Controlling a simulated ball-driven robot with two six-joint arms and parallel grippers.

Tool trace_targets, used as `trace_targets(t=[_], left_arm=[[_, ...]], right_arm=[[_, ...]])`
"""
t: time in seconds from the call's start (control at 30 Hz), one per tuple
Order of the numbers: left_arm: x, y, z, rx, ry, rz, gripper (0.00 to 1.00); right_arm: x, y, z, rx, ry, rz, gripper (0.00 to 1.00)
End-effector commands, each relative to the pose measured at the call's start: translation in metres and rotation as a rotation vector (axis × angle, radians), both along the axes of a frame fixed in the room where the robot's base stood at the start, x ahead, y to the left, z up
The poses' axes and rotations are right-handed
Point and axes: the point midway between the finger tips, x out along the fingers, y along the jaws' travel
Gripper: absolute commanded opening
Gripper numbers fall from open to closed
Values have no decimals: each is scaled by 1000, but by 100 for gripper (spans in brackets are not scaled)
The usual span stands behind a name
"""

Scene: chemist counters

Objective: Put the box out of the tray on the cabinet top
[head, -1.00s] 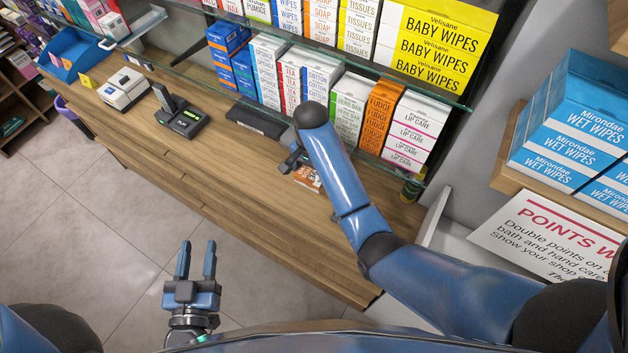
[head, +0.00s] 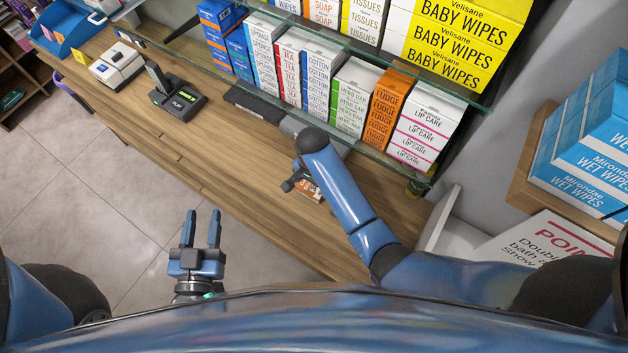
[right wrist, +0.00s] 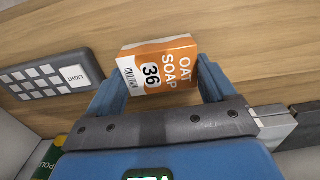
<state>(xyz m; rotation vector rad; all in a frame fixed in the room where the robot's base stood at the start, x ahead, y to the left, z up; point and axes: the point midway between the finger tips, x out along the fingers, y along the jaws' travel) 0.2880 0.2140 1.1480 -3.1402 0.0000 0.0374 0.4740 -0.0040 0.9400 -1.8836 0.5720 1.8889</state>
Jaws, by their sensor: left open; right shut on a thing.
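The box is a small orange and white Oat Soap carton (right wrist: 158,65), marked 36. My right gripper (right wrist: 165,88) is shut on it, one blue finger on each side. In the head view the box (head: 309,190) shows partly beside my right gripper (head: 299,180), over the wooden counter top (head: 240,165). My forearm hides some of it. I cannot tell whether the box touches the wood. My left gripper (head: 201,230) is open and empty, in front of the counter above the tiled floor. A blue tray (head: 62,33) stands at the far left end of the counter.
A card terminal (head: 178,98) and a white device (head: 117,65) stand on the counter. A glass shelf with boxes runs along its back. A grey keypad marked Light (right wrist: 50,75) lies near the held box. Bare wood surrounds the box.

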Motion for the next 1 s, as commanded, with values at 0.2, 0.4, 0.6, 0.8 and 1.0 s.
trace_targets(t=[0.2, 0.4, 0.6, 0.8, 1.0], left_arm=[[0, 0, 0, 0, 0, 0, 43], [0, 0, -2, 0, 0, 0, 43], [0, 0, -2, 0, 0, 0, 43], [0, 0, -1, 0, 0, 0, 43], [0, 0, -4, 0, 0, 0, 43]], right_arm=[[-1, 0, -1, 0, 0, 0, 53], [-1, 1, -4, 0, 0, 0, 53], [0, 1, -4, 0, 0, 0, 100], [0, 1, -2, 1, -1, 0, 100], [0, 1, 10, 1, -3, 0, 100]])
